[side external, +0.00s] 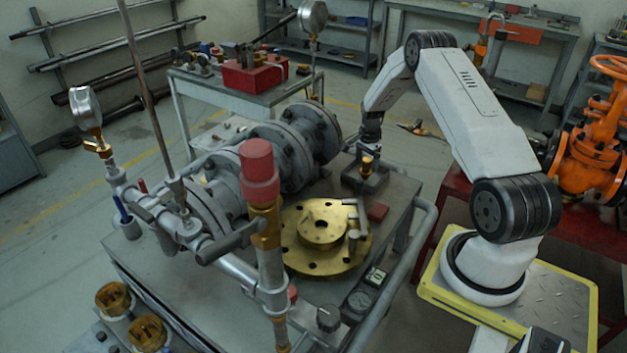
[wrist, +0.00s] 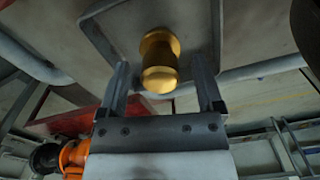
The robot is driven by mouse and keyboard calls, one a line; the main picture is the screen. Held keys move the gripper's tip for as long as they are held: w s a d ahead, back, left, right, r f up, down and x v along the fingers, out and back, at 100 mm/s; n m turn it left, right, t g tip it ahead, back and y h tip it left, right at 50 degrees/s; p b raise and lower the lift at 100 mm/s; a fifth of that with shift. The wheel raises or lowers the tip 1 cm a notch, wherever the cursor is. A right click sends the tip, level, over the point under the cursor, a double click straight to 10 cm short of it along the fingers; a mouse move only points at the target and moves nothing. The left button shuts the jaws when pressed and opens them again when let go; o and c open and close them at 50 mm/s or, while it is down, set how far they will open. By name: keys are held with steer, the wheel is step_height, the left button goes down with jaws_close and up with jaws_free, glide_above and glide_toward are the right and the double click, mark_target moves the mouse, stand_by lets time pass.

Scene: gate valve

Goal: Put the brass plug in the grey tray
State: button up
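The brass plug (wrist: 160,62) shows in the wrist view between the two fingers of my gripper (wrist: 159,75), with a clear gap on each side. My gripper is open and does not touch it there. In the side external view the plug (side external: 367,164) is right below my gripper (side external: 370,146), over the dark grey tray (side external: 352,183) at the back right of the bench. The tray's raised rim also shows in the wrist view (wrist: 98,38). The plug appears upright inside the tray's outline; its contact with the tray floor is hard to see.
Grey valve piping (side external: 285,150) stands to the left. A bench rail (side external: 425,225) runs along the right.

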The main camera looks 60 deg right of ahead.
mark_target(367, 160)
steer(key=shift+r, duration=0.1)
step_height(367, 160, up, 12)
stand_by(1.0)
steer(key=shift+r, duration=0.1)
stand_by(0.4)
steer(key=w+a+r+n+t, duration=0.1)
steer(key=a+r+n, duration=0.3)
steer(key=a, duration=0.7)
steer(key=a+r+n, duration=0.1)
steer(key=a+n, duration=0.5)
steer(key=a, duration=0.4)
steer(key=s+a+n, duration=0.5)
steer(key=s+a, duration=0.1)
steer(key=a, duration=0.2)
steer(key=s+a+n+t, duration=0.1)
steer(key=s+a+n, duration=0.4)
steer(key=a, duration=0.4)
steer(key=shift+s+r+n+t, duration=0.3)
steer(key=shift+s+n, duration=0.05)
steer(key=shift+n, duration=0.15)
